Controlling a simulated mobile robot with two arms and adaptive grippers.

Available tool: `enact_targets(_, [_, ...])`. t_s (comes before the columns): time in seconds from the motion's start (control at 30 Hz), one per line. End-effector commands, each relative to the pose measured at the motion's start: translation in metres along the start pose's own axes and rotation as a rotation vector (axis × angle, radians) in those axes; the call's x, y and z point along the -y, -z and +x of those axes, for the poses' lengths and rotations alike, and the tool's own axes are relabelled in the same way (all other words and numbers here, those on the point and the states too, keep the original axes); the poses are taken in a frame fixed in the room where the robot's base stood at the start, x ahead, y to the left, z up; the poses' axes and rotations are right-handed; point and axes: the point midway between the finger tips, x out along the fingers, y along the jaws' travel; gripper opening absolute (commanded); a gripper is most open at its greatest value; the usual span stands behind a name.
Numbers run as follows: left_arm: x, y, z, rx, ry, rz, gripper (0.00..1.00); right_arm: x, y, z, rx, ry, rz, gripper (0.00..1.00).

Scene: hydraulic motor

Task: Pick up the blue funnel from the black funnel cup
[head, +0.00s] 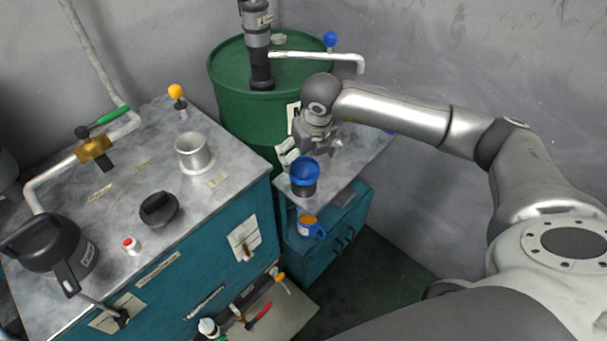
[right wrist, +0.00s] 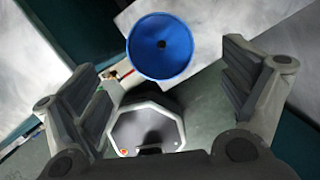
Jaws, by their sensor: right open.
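The blue funnel (head: 305,170) sits upright in the black funnel cup (head: 303,190) on the small grey shelf beside the green barrel. In the right wrist view the funnel (right wrist: 160,47) shows as a round blue bowl with a dark centre hole; the cup is hidden beneath it there. My right gripper (head: 312,151) is open and empty, just behind and above the funnel in the head view. In the right wrist view its two fingers (right wrist: 165,85) stand wide apart, with the funnel beyond them, between their directions. I see no contact. My left gripper is not in view.
The green barrel (head: 235,98) with a pump and white pipe (head: 310,56) stands behind my right gripper. A blue mug (head: 312,229) is below the shelf.

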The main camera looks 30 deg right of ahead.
Motion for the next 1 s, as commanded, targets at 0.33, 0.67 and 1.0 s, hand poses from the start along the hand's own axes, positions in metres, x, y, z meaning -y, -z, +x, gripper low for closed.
enact_targets(0.33, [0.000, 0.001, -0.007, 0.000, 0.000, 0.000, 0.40, -0.001, 0.001, 0.036, -0.001, -0.002, -0.002, 0.94])
enact_targets(0.67, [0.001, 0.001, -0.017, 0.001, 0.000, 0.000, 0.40, 0.000, 0.003, 0.079, -0.002, -0.005, -0.002, 0.94])
enact_targets(1.0, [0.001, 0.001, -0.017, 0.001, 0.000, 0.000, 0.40, 0.000, 0.003, 0.083, 0.000, -0.006, -0.003, 0.87])
